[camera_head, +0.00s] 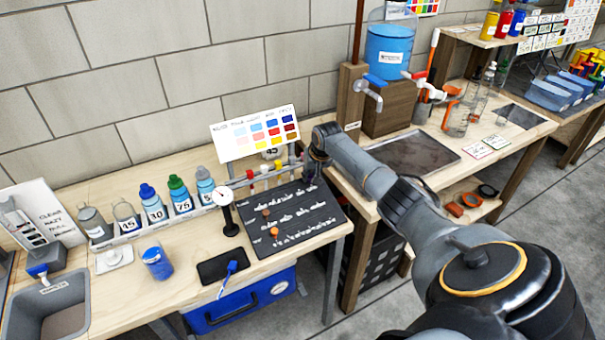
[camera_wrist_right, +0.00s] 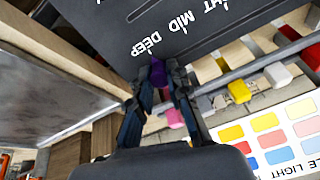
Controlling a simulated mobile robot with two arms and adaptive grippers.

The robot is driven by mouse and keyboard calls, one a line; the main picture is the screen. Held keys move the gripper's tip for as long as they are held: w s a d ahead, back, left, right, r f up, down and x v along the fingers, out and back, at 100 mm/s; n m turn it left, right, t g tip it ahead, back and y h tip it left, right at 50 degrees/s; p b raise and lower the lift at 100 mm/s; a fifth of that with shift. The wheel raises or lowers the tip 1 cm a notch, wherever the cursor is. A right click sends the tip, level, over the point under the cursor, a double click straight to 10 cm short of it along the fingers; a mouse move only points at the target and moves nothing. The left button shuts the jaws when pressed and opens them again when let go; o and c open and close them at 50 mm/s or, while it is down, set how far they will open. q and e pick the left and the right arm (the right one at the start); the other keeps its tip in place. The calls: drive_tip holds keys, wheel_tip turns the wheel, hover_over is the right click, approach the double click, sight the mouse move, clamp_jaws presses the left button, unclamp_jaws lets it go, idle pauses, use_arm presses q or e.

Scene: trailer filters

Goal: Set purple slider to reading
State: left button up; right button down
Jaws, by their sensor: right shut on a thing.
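The purple slider (camera_wrist_right: 158,73) shows in the right wrist view as a purple knob at the edge of a dark panel, beside the printed word DEEP. The words MID and LIGHT run on from it toward the upper right. My right gripper (camera_wrist_right: 160,88) is shut on the purple slider, with a finger on each side. In the head view the dark slider panel (camera_head: 298,222) lies on the wooden table, and my right gripper (camera_head: 313,170) is at its far right corner, hiding the purple slider there. An orange knob (camera_head: 274,231) and a brown knob (camera_head: 266,213) sit at its left. My left gripper is not seen.
A colour chart (camera_head: 256,133) stands behind the panel, with coloured pegs (camera_wrist_right: 239,91) beside it. A round dial on a black stand (camera_head: 228,205) is left of the panel. Numbered bottles (camera_head: 180,194) stand further left. A wooden block (camera_head: 350,95) and blue water container (camera_head: 388,52) are nearby.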

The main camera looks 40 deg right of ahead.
drive_tip(key=shift+d, duration=0.15)
drive_tip(key=c, duration=1.3)
unclamp_jaws()
drive_tip(key=shift+d, duration=0.15)
drive_tip(key=shift+o, duration=0.2)
drive_tip(key=shift+s+r, duration=0.2)
drive_tip(key=shift+r, duration=0.25)
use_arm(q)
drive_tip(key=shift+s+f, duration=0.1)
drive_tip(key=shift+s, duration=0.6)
use_arm(e)
drive_tip(key=v, duration=1.1)
drive_tip(key=shift+s, duration=0.1)
